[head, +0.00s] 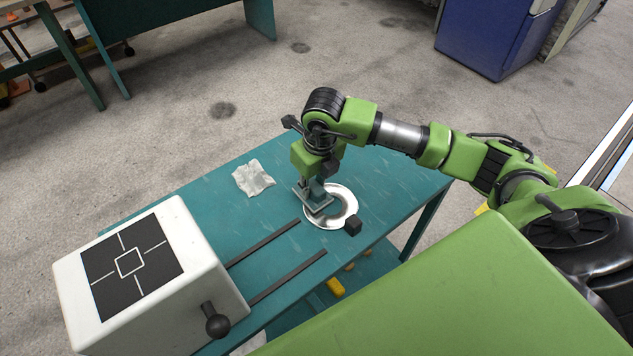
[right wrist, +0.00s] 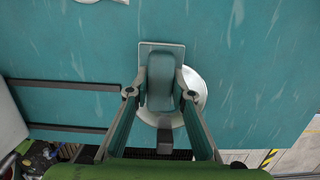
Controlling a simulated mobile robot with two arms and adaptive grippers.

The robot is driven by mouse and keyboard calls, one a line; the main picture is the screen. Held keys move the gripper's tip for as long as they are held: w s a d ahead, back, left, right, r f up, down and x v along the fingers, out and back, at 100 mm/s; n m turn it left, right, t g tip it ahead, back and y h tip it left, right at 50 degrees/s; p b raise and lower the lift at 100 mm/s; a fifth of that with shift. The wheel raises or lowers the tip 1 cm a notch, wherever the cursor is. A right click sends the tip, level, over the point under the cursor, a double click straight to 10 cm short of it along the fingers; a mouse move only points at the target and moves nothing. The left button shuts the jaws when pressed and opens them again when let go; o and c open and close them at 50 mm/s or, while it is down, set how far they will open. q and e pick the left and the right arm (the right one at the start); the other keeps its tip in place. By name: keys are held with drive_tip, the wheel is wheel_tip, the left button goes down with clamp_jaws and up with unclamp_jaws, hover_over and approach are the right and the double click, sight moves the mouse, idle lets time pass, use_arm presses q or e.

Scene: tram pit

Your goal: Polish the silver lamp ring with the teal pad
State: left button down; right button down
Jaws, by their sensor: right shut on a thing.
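The silver lamp ring (head: 347,217) lies flat on the teal table, its left part covered by the pad and my gripper. My right gripper (head: 314,186) points down over the ring's left side. It is shut on the teal pad (head: 319,197), which has a flat pale plate at its base. In the right wrist view the teal pad (right wrist: 160,82) sits between the two fingers of my right gripper (right wrist: 160,94). The ring (right wrist: 196,84) shows beneath and to the right of it. I cannot tell whether the pad touches the ring. My left gripper is not in view.
A crumpled pale cloth (head: 253,178) lies on the table (head: 215,200) behind the ring. A small black block (head: 353,227) is at the ring's near edge. Two dark strips (head: 288,277) run toward a white box (head: 190,262) with a black knob. Bare tabletop lies right of the ring.

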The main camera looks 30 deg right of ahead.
drive_tip(key=shift+s+a, duration=0.1)
drive_tip(key=shift+a, duration=0.5)
drive_tip(key=shift+w+b, duration=0.3)
drive_tip(key=shift+b, duration=0.05)
drive_tip(key=shift+w+a, duration=0.1)
drive_tip(key=shift+w, duration=0.25)
